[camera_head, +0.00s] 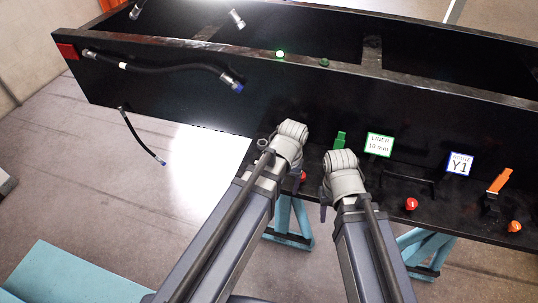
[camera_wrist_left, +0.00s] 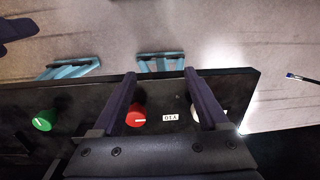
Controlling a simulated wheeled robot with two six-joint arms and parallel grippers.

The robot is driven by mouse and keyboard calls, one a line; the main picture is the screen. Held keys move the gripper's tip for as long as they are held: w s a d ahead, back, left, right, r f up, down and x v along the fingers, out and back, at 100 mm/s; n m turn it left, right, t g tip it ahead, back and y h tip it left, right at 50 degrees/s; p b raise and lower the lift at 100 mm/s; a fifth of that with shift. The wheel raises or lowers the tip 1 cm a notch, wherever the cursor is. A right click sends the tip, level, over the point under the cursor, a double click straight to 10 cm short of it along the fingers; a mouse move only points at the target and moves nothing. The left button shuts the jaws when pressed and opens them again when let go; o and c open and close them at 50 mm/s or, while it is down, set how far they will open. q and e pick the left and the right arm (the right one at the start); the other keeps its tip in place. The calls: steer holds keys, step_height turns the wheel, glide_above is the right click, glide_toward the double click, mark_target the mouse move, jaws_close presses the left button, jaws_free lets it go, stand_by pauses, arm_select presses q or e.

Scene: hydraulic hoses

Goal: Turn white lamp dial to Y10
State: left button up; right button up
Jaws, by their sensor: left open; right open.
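The white dial (camera_wrist_left: 196,112) shows in the left wrist view on the black panel, partly hidden behind one finger of my left gripper (camera_wrist_left: 160,80). Its mark cannot be read. A small white label (camera_wrist_left: 170,117) beside it appears upside down and seems to read Y10. A red dial (camera_wrist_left: 137,115) with a white line is by the other finger. My left gripper (camera_head: 280,160) is open over the panel's left end in the head view, where the white dial is hidden. My right gripper (camera_head: 342,188) is open in front of the panel, to the right of the left one.
A green dial (camera_wrist_left: 44,120) sits further left in the wrist view. In the head view, a green-edged sign (camera_head: 379,144), a blue Y1 sign (camera_head: 460,163), an orange lever (camera_head: 499,180) and a red knob (camera_head: 411,204) stand to the right. A black hose (camera_head: 160,68) hangs upper left.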

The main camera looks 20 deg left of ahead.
arm_select(q)
steer(key=w+a+r+n+p, duration=0.2)
steer(key=w+a+r, duration=0.1)
steer(key=w+a+r+n+p, duration=0.2)
steer(key=w+a+r+p, duration=0.1)
steer(key=w+r, duration=0.1)
steer(key=shift+a+h, duration=0.1)
steer(key=shift+h, duration=0.3)
steer(key=shift+w+a+r+n, duration=0.1)
steer(key=shift+w+a+n, duration=0.1)
steer(key=shift+n, duration=0.2)
arm_select(e)
step_height(320, 180, up, 7)
arm_select(q)
steer(key=shift+s+f, duration=0.1)
steer(key=shift+f, duration=0.15)
arm_select(e)
steer(key=shift+f, duration=0.1)
arm_select(q)
step_height(320, 180, down, 8)
steer(key=b, duration=0.8)
steer(key=shift+r, duration=0.2)
arm_select(e)
step_height(320, 180, down, 8)
steer(key=shift+r, duration=0.25)
arm_select(q)
jaws_close()
